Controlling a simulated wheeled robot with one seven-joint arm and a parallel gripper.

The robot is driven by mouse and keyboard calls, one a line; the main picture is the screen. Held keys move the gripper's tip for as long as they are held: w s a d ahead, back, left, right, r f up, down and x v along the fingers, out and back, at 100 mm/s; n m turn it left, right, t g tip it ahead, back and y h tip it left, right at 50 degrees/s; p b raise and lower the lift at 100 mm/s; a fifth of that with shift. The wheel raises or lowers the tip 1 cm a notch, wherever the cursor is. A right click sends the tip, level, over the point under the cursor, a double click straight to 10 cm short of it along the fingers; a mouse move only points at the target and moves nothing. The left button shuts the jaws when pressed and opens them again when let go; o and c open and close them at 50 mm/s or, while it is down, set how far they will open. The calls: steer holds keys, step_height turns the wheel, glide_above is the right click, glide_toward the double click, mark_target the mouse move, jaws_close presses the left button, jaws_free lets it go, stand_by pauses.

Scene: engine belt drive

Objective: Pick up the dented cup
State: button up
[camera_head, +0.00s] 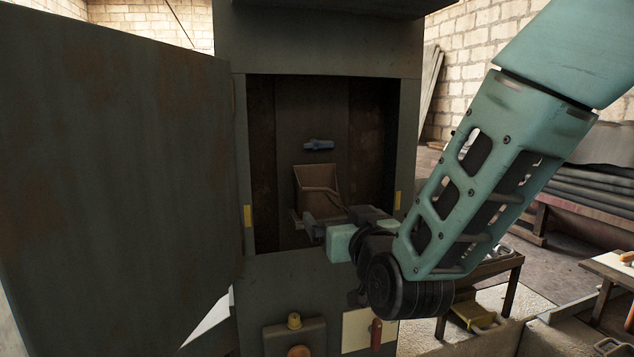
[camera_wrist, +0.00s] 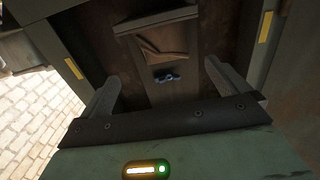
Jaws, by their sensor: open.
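The dented cup (camera_head: 317,177) looks like a brown, tapered bucket with a crease across its front. It is inside the open cabinet, against a vertical dark strip. It also shows in the wrist view (camera_wrist: 165,42), at the top middle. My gripper (camera_head: 318,214) is at the cabinet opening, just below and in front of the cup in the head view, and hides its lower edge. In the wrist view, my two fingers (camera_wrist: 160,72) stand wide apart with nothing between them. I cannot tell exactly how far the cup is beyond the fingertips.
A small blue part (camera_head: 319,144) sits above the cup on the strip. The cabinet's frame (camera_head: 410,140) surrounds the opening closely, and its large door (camera_head: 120,170) stands open at left. Below are a yellow knob (camera_head: 294,321) and a red lever (camera_head: 376,333).

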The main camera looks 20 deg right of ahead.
mark_target(323, 198)
steer(key=shift+w+r+p, duration=0.1)
steer(key=shift+r+p, duration=0.2)
steer(key=shift+p, duration=0.75)
steer(key=w+p, duration=0.1)
steer(key=w, duration=0.2)
steer(key=w+p, duration=0.1)
steer(key=w, duration=0.2)
steer(key=w+p, duration=0.1)
steer(key=w, duration=0.2)
steer(key=shift+w+f+p, duration=0.25)
steer(key=shift+w+p, duration=0.15)
steer(key=w+p, duration=0.1)
steer(key=w, duration=0.1)
steer(key=w+p, duration=0.2)
steer(key=shift+w+r, duration=0.2)
steer(key=shift+w, duration=0.2)
steer(key=shift+w+f, duration=0.1)
steer(key=shift+w, duration=0.15)
steer(key=c, duration=0.8)
